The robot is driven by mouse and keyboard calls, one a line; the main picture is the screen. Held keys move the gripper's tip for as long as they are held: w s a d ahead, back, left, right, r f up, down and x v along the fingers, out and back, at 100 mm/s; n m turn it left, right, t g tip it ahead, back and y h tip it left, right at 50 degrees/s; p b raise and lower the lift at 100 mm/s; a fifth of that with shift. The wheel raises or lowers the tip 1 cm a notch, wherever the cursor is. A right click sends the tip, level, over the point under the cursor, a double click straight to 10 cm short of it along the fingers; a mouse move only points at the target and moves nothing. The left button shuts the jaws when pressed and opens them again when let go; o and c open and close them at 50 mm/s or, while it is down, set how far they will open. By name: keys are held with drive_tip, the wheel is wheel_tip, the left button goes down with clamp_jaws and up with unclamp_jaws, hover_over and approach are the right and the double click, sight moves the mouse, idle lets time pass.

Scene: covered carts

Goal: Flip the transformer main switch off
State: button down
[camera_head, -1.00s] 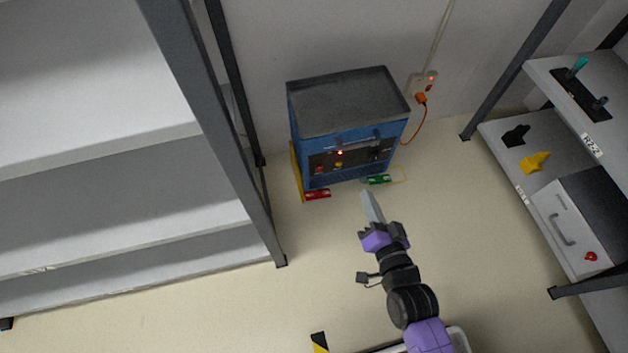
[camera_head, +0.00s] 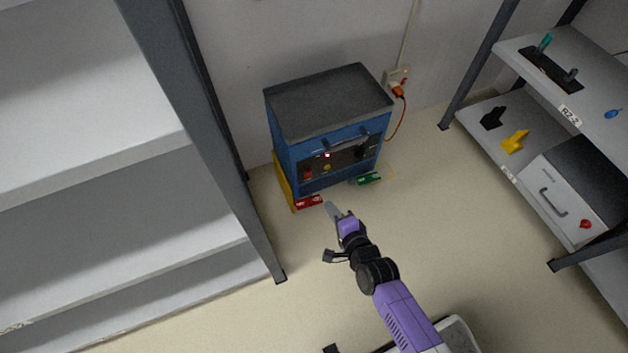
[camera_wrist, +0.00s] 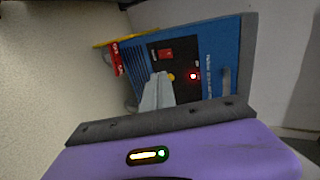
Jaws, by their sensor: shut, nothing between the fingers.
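The blue transformer (camera_head: 325,130) with a grey top stands on the floor against the back wall. Its dark front panel carries a red switch (camera_head: 308,173), a small lit red lamp (camera_head: 327,155), a yellow knob and a dark knob (camera_head: 361,153). In the wrist view the red switch (camera_wrist: 165,53) and the lit lamp (camera_wrist: 193,76) show on the panel, with the fingers in front of part of it. My gripper (camera_head: 333,210) is shut and empty, in front of the transformer and below its panel. It also shows in the wrist view (camera_wrist: 157,88).
A red clamp (camera_head: 309,202) and a green clamp (camera_head: 369,179) lie at the transformer's foot. An orange plug (camera_head: 398,91) sits in the wall socket. A tall shelf post (camera_head: 220,150) stands left. Shelves at right hold a white drawer box (camera_head: 565,195). Open floor lies between.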

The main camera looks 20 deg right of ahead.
drive_tip(key=b, duration=0.4)
approach(309, 173)
wheel_tip(309, 173, down, 5)
drive_tip(key=w, duration=0.3)
drive_tip(key=w+r, duration=0.1)
drive_tip(key=shift+w+r, duration=0.1)
drive_tip(key=shift+w, duration=0.2)
drive_tip(key=shift+w+r, duration=0.1)
drive_tip(key=shift+w, duration=0.55)
drive_tip(key=shift+w+r+p, duration=0.35)
drive_tip(key=shift+r+p, duration=0.1)
drive_tip(key=shift+p, duration=0.2)
drive_tip(key=shift+s+d+f+b, duration=0.1)
drive_tip(key=shift+s+f+b, duration=0.05)
drive_tip(key=shift+f+b, duration=0.25)
drive_tip(key=shift+r, duration=0.15)
drive_tip(key=shift+r+p, duration=0.7)
drive_tip(key=shift+p, duration=0.15)
